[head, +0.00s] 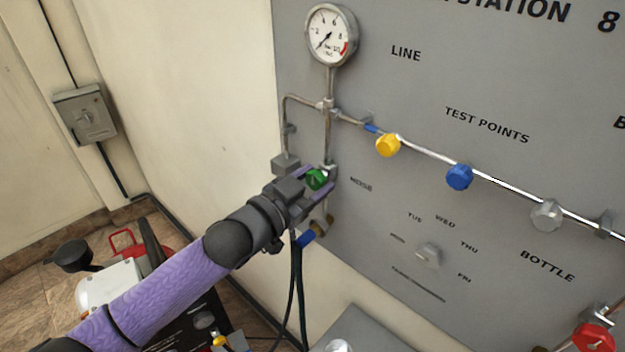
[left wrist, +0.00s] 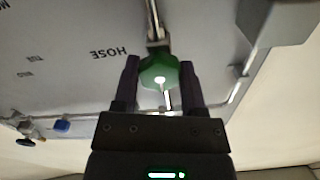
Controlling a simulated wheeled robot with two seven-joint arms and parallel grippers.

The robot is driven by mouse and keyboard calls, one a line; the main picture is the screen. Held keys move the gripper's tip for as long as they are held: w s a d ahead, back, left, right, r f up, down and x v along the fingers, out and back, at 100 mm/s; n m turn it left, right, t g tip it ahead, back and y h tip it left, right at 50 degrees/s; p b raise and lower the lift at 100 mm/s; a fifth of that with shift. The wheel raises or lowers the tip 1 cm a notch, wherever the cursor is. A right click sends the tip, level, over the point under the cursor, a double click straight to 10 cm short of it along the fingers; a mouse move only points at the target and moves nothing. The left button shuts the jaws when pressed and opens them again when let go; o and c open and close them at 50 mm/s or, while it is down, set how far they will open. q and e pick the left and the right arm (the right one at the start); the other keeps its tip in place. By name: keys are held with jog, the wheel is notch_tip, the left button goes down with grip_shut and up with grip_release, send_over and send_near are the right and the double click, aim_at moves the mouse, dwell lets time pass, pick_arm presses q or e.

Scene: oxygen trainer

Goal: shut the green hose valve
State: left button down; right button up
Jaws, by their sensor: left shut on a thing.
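The green hose valve (head: 316,179) is a small green knob on the vertical metal pipe at the left of the grey panel, below the gauge. My left gripper (head: 318,184) is at the valve, with its two fingers on either side of the knob, shut on it. In the left wrist view the green knob (left wrist: 160,72) sits between the fingertips of my left gripper (left wrist: 160,76), beside the word HOSE. The gripper partly covers the knob in the head view. My right gripper is not in view.
A pressure gauge (head: 331,34) is above. Yellow (head: 388,145), blue (head: 459,177) and grey (head: 546,215) knobs line the slanting pipe. A red knob (head: 593,338) is at bottom right. A grey wall box (head: 86,114) hangs at left. Dark hoses (head: 297,290) hang below the valve.

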pick_arm(q)
jog(key=shift+f, duration=0.1)
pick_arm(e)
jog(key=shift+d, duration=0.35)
pick_arm(q)
jog(key=shift+c, duration=0.7)
grip_release()
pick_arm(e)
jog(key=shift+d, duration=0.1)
pick_arm(q)
jog(key=shift+s+a, duration=0.25)
jog(key=v, duration=0.9)
jog(key=shift+s, duration=0.15)
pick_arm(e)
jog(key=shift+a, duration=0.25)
pick_arm(q)
jog(key=shift+a, duration=0.1)
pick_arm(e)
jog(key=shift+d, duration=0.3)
